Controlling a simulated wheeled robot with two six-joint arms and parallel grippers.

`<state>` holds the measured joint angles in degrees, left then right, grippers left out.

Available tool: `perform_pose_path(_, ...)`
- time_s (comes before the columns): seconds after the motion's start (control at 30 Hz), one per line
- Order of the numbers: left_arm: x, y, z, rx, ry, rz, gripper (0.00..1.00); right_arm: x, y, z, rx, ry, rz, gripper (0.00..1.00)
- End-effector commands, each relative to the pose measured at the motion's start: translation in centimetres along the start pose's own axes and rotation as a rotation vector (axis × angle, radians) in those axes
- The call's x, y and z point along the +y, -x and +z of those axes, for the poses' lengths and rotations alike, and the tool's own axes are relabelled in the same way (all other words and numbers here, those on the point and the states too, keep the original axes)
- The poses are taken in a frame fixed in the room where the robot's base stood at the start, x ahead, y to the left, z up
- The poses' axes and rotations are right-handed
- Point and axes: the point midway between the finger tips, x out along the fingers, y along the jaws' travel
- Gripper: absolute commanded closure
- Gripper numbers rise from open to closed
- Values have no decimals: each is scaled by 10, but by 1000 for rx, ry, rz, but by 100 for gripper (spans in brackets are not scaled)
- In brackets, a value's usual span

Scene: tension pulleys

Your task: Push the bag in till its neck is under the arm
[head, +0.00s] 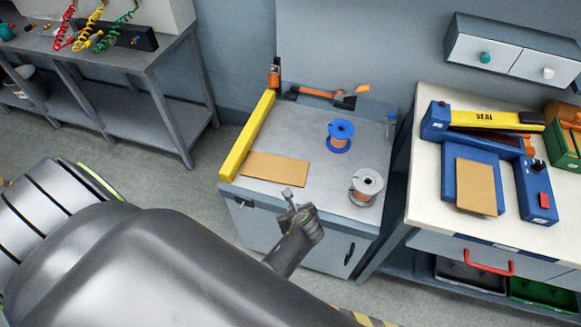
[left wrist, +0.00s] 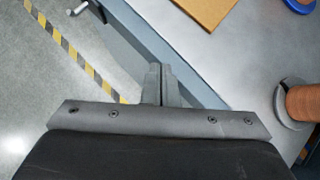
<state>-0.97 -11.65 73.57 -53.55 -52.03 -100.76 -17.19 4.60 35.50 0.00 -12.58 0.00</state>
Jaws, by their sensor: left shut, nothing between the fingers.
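The blue sealer (head: 433,124) sits on the white-topped counter at the right in the head view. Its yellow arm (head: 488,118), marked SEAL, lies across its back. A flat tan bag (head: 477,187) lies on the sealer's blue bed, in front of the arm. Its far edge shows in front of the arm, with a small strip of blue between. My left gripper (head: 288,196) is shut and empty over the near edge of the middle cabinet, well left of the bag. It also shows in the left wrist view (left wrist: 160,68). My right gripper is not in view.
The middle cabinet's grey top (head: 310,190) holds a tan sheet (head: 275,169), a blue spool (head: 340,135), a copper wire spool (head: 365,187) and a yellow rail (head: 255,135). A gap separates it from the white-topped counter (head: 425,190). Green and orange boxes stand right of the sealer.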

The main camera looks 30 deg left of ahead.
Motion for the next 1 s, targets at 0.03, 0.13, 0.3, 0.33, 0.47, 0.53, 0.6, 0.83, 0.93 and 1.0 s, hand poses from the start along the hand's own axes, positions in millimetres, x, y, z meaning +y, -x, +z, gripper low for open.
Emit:
perform_pose_path(0.03,-6,7,11,-23,-39,4,100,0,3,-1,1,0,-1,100)
perform_pose_path(0.13,-11,13,23,-51,-96,14,100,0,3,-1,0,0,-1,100)
perform_pose_path(0.3,-12,6,25,-61,-117,17,100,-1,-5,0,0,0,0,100)
perform_pose_path(0.33,-12,4,25,-61,-117,17,100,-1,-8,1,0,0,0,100)
perform_pose_path(0.47,-12,-11,24,-61,-114,17,100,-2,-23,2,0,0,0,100)
perform_pose_path(0.53,-11,-19,24,-62,-114,17,100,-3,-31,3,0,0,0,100)
perform_pose_path(0.6,-12,-26,24,-61,-114,16,100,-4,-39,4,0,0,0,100)
perform_pose_path(0.83,-11,-51,26,-60,-114,17,100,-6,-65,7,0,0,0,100)
perform_pose_path(0.93,-11,-62,27,-61,-113,16,100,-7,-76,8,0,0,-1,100)
perform_pose_path(1.0,-11,-69,27,-60,-113,15,100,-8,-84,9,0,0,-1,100)
